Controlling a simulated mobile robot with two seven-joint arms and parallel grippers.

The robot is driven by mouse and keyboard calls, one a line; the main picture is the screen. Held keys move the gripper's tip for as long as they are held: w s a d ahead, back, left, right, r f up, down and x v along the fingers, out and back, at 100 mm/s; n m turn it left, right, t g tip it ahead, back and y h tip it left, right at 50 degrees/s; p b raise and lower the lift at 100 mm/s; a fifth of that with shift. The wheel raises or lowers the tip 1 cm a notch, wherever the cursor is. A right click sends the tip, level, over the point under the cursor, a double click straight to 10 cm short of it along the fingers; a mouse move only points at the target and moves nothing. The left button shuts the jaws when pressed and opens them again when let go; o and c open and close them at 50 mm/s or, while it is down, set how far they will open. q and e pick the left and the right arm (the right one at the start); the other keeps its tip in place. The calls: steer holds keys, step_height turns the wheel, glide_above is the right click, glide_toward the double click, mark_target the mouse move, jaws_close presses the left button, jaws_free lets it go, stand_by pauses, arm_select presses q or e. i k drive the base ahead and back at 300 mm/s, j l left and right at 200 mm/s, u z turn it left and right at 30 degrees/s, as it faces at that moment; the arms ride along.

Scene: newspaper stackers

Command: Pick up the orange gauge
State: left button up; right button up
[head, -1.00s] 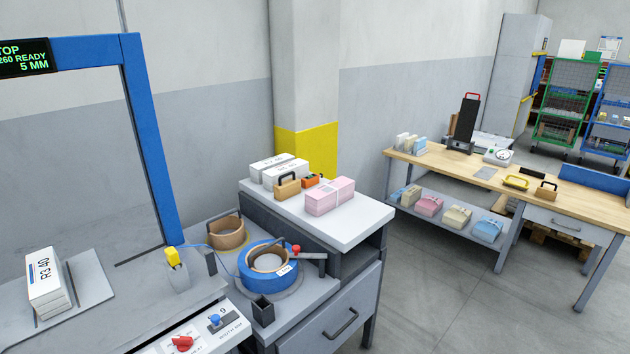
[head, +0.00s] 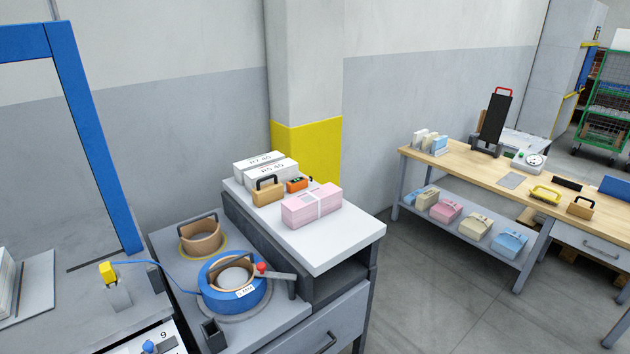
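The orange gauge (head: 298,184) is a small orange block with a dark face. It lies on the white top (head: 330,241) of the grey cabinet, towards the back. A tan block with a black handle (head: 267,191) stands just left of it. A pink strapped bundle (head: 312,205) lies in front and to the right of it. White labelled boxes (head: 270,170) stand behind it to the left. Neither of my grippers shows in the head view.
A blue frame (head: 95,150) rises at left. A wooden workbench (head: 480,172) stands at right. Open floor (head: 420,285) lies between.

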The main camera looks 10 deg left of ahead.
mark_target(301, 183)
steer(key=i+l, duration=0.45)
steer(key=l, duration=0.15)
steer(key=i+l+z, duration=0.1)
steer(key=i+l, duration=0.35)
steer(key=l, duration=0.15)
